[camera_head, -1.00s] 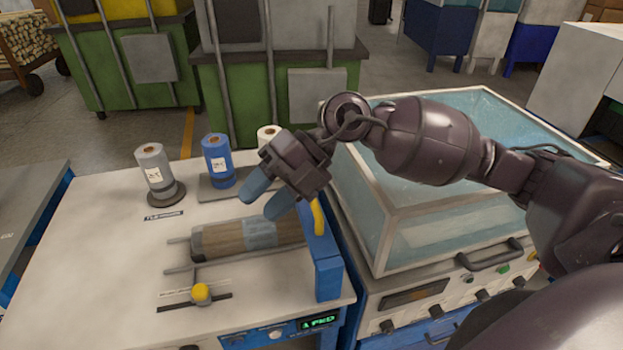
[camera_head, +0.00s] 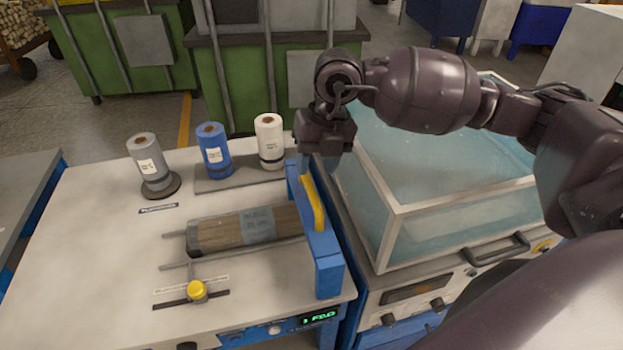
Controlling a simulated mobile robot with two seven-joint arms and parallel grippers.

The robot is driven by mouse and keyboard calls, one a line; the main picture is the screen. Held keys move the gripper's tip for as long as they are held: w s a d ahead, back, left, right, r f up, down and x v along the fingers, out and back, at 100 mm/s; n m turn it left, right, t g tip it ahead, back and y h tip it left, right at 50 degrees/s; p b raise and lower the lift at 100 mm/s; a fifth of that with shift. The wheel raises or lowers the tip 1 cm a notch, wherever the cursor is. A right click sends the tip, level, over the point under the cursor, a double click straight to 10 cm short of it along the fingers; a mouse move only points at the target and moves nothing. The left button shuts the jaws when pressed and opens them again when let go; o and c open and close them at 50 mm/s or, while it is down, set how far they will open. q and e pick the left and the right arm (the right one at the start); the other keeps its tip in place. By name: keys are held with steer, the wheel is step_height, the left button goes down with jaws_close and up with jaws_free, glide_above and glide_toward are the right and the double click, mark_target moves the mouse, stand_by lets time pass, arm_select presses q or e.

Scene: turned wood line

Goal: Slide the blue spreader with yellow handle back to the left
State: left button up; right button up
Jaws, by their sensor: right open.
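The blue spreader (camera_head: 328,265) stands upright at the right edge of the white work table (camera_head: 105,270). Its curved yellow handle (camera_head: 313,203) is on its upper side. A wrapped bundle of turned wood (camera_head: 245,230) lies on rails just left of the spreader. My left gripper is not in view.
Grey (camera_head: 152,165), blue (camera_head: 214,150) and white (camera_head: 270,140) rolls stand at the back of the table. A yellow knob (camera_head: 197,291) sits in a slot at the front. A glass-covered machine (camera_head: 400,210) stands close on the right.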

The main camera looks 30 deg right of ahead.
mark_target(310, 184)
steer(key=shift+w+a+f, duration=0.1)
steer(key=shift+a+f, duration=0.15)
steer(key=shift+f, duration=0.9)
steer(key=shift+w+a+f, duration=0.1)
steer(key=shift+a+f, duration=0.1)
steer(key=shift+f, duration=0.95)
steer(key=shift+c, duration=0.3)
jaws_close()
